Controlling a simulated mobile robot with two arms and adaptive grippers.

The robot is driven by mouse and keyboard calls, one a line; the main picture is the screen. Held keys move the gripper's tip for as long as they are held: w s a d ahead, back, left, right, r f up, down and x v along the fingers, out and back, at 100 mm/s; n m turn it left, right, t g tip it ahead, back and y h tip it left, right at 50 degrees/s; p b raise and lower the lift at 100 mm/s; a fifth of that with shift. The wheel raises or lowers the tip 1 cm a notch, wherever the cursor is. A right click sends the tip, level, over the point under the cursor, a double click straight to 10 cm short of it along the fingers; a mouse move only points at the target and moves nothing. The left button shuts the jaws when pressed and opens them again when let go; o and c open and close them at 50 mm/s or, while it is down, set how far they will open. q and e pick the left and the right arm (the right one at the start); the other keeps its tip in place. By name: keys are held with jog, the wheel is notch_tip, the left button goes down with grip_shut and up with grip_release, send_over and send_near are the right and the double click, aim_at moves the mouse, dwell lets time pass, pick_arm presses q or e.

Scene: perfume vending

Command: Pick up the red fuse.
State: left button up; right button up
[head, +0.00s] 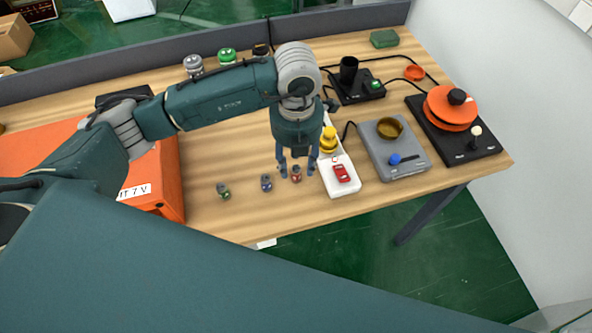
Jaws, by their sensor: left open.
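The red fuse (297,176) is a small red piece standing on the wooden table near its front edge, at the right end of a short row. My left gripper (297,170) comes down from above, with its fingers open and pointing down. In the picture the fuse shows between the fingertips. I cannot tell whether a finger touches it. A blue fuse (266,184) and a green fuse (223,191) stand to its left, apart from the gripper. My right gripper is not in view.
A white device (341,186) with a red rocker and yellow knob stands just right of the gripper. A grey box (397,148), a black base with an orange disc (450,108) and a black socket unit (357,85) stand farther right. An orange case (168,176) lies left.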

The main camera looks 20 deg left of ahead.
aim_at(296, 169)
pick_arm(q)
notch_tip(296, 169, down, 4)
jog(key=shift+a+r+p, duration=0.1)
jog(key=shift+r+p, duration=0.05)
jog(key=shift+p, duration=0.6)
jog(key=shift+f, duration=0.35)
grip_shut()
jog(key=shift+w+r, duration=0.1)
